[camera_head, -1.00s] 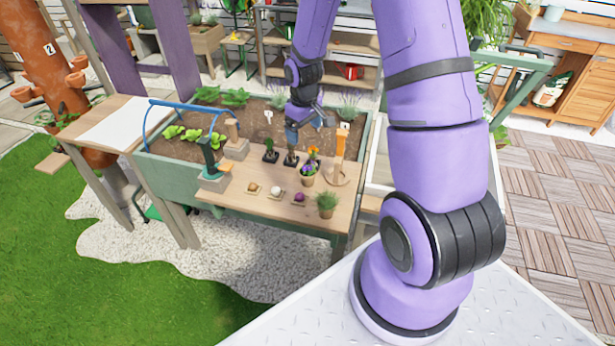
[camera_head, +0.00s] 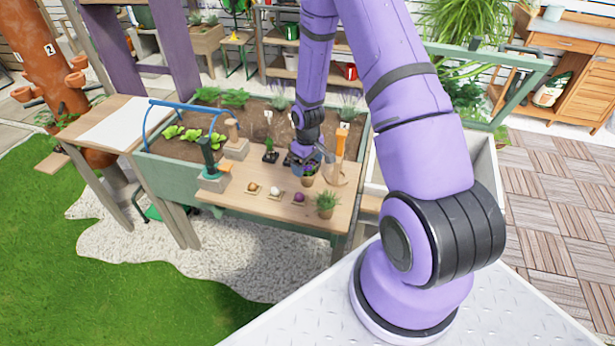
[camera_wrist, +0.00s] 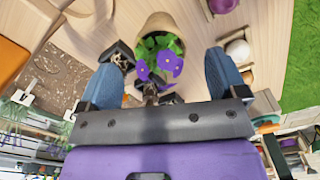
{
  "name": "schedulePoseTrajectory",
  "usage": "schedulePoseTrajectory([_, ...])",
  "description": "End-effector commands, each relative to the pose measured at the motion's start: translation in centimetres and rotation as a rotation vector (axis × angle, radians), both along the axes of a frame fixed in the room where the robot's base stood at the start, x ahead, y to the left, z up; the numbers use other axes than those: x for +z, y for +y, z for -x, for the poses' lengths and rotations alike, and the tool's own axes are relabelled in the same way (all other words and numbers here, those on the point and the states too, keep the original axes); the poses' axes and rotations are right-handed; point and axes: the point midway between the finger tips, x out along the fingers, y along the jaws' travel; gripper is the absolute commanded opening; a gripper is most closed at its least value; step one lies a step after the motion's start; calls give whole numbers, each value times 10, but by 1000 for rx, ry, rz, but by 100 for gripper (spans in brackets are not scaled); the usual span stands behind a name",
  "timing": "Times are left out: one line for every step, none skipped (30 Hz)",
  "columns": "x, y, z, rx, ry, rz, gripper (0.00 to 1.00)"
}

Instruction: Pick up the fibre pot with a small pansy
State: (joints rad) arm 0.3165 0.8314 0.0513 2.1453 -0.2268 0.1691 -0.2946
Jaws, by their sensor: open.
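The fibre pot (camera_wrist: 158,24) is brown and holds a small pansy (camera_wrist: 160,58) with purple flowers and green leaves. In the wrist view it lies at the top middle, beyond and between my two blue fingers. In the head view the fibre pot (camera_head: 307,180) stands on the wooden table, its pansy mostly hidden by my gripper. My gripper (camera_wrist: 163,70) is open and empty, and in the head view my gripper (camera_head: 304,168) is over the pot. I cannot tell whether the fingers touch it.
Small black pots (camera_wrist: 120,57) stand close beside the left finger. An orange-handled tool on a stand (camera_head: 341,150) is just right of the pot. A grassy pot (camera_head: 327,204) and bulbs on small trays (camera_head: 275,194) are nearer the table's front. The planter bed (camera_head: 180,150) is behind.

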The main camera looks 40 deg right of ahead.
Motion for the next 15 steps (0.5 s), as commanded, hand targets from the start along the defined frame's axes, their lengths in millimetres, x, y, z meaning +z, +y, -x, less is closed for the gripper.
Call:
schedulePoseTrajectory([-6,0,0,0,2,-1,91])
schedulePoseTrajectory([-10,0,1,0,3,0,91])
schedulePoseTrajectory([-16,0,1,1,3,0,91])
schedulePoseTrajectory([-20,1,1,1,3,0,91])
schedulePoseTrajectory([-24,1,1,1,4,-1,91])
schedulePoseTrajectory([-29,1,1,1,4,0,91])
schedulePoseTrajectory([-33,1,1,1,2,-1,91])
schedulePoseTrajectory([-36,1,1,1,2,-1,91])
schedulePoseTrajectory([-40,1,0,1,2,-1,91])
schedulePoseTrajectory([-42,1,0,0,2,-1,91])
schedulePoseTrajectory([-44,1,0,0,1,-1,91])
schedulePoseTrajectory([-46,0,0,0,1,0,91])
schedulePoseTrajectory([-47,0,0,0,1,0,91])
schedulePoseTrajectory([-47,0,0,0,1,0,91])
schedulePoseTrajectory([-48,0,0,0,1,0,91])
